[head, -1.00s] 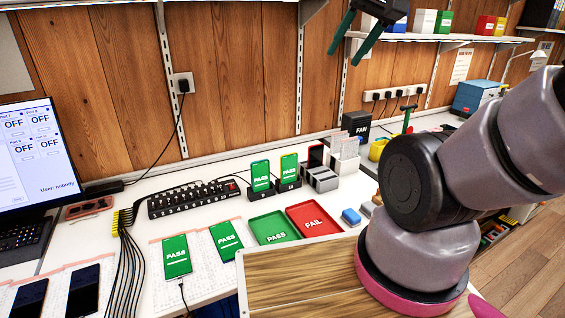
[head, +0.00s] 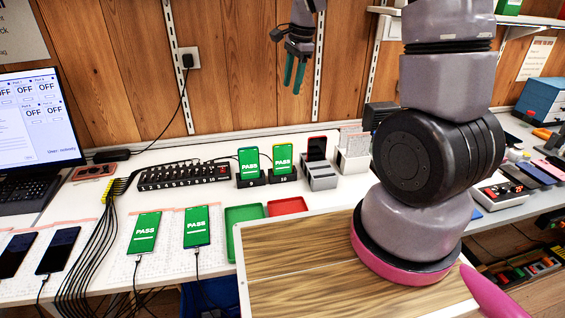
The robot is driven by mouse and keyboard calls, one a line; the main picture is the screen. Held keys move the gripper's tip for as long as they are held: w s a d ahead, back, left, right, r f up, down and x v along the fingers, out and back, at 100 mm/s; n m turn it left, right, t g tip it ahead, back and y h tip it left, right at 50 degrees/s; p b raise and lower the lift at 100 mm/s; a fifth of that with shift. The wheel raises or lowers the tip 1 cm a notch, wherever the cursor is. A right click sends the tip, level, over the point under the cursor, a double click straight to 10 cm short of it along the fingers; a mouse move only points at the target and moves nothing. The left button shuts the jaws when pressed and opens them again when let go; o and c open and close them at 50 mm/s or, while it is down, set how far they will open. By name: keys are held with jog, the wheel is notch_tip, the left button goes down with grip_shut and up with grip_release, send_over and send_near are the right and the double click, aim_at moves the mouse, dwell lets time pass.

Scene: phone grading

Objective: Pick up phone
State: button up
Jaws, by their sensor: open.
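My gripper (head: 294,77) hangs open and empty in the upper middle, above the back of the desk and well clear of the phones. Two phones with green PASS screens, a left one (head: 145,233) and a right one (head: 197,227), lie on paper sheets and have cables at their lower ends. Two dark-screened phones, one (head: 59,250) and another (head: 15,255), lie farther left. Two more green PASS phones, one (head: 249,162) and another (head: 283,157), stand upright in black docks. A dark phone with a red edge (head: 316,149) stands in a grey holder.
A green tray (head: 244,213) and a red tray (head: 288,206) are partly hidden behind my wooden-topped base. A numbered black hub (head: 185,176) and a bundle of cables (head: 108,240) lie on the desk (head: 180,157). A laptop (head: 40,125) stands at left.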

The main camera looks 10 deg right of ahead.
jog(key=w+f+m, duration=0.1)
jog(key=f, duration=0.3)
jog(key=w+a+f+m+g, duration=0.1)
jog(key=f, duration=0.4)
jog(key=w+f+m+h, duration=0.1)
jog(key=f, duration=0.3)
jog(key=shift+w+a+f+g, duration=0.3)
jog(key=shift+w, duration=0.1)
send_over(282, 152)
jog(key=shift+m, duration=0.4)
jog(key=f, duration=0.7)
jog(key=shift+w+d+f, duration=0.25)
jog(key=shift+w, duration=0.05)
jog(key=shift+a+f, duration=0.1)
jog(key=shift+f, duration=2.8)
grip_shut()
